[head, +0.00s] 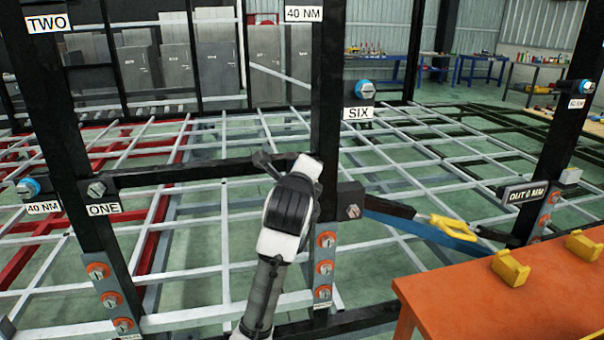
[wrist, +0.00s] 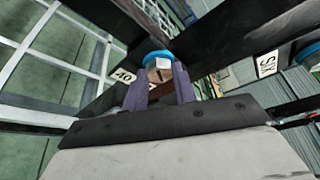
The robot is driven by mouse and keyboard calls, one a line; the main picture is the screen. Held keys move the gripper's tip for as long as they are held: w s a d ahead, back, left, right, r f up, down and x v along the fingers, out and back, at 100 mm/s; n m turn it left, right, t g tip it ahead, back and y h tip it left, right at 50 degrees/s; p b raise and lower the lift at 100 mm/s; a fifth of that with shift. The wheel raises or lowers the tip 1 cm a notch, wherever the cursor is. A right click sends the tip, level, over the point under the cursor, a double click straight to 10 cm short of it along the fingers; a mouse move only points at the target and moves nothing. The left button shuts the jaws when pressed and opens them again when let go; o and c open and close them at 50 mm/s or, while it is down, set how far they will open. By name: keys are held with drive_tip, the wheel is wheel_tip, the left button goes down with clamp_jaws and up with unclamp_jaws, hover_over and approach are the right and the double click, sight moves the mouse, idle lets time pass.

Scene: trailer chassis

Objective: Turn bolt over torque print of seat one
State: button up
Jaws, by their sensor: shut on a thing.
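In the wrist view the two dark fingers of my gripper (wrist: 160,90) are closed around a bolt (wrist: 162,64). Its head is pale, with a blue ring around it, against a dark beam. A white print reading 40 (wrist: 123,75) is next to it. In the head view my white and black wrist (head: 289,205) is in front of the central post and hides the held bolt. The ONE label (head: 104,208) sits under a silver bolt (head: 96,189) on the left post. A blue-ringed bolt (head: 28,187) sits above a 40 NM print (head: 43,207) beside it.
Another blue-ringed bolt (head: 586,86) is on the right post. An orange table (head: 480,300) with yellow blocks stands at front right. Dark posts and crossbars surround my arm.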

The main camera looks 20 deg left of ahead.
drive_tip(key=m, duration=0.1)
drive_tip(key=m+g, duration=0.1)
drive_tip(key=m, duration=0.1)
drive_tip(key=m+g+y, duration=0.1)
drive_tip(key=shift+w+d, duration=0.1)
drive_tip(key=shift+d, duration=0.15)
drive_tip(key=shift+m, duration=0.3)
idle(0.4)
drive_tip(key=o, duration=1)
drive_tip(key=shift+r+y, duration=0.1)
drive_tip(key=shift+y, duration=0.2)
drive_tip(key=b+v, duration=0.2)
drive_tip(key=v, duration=1.2)
drive_tip(key=shift+w+r, duration=0.15)
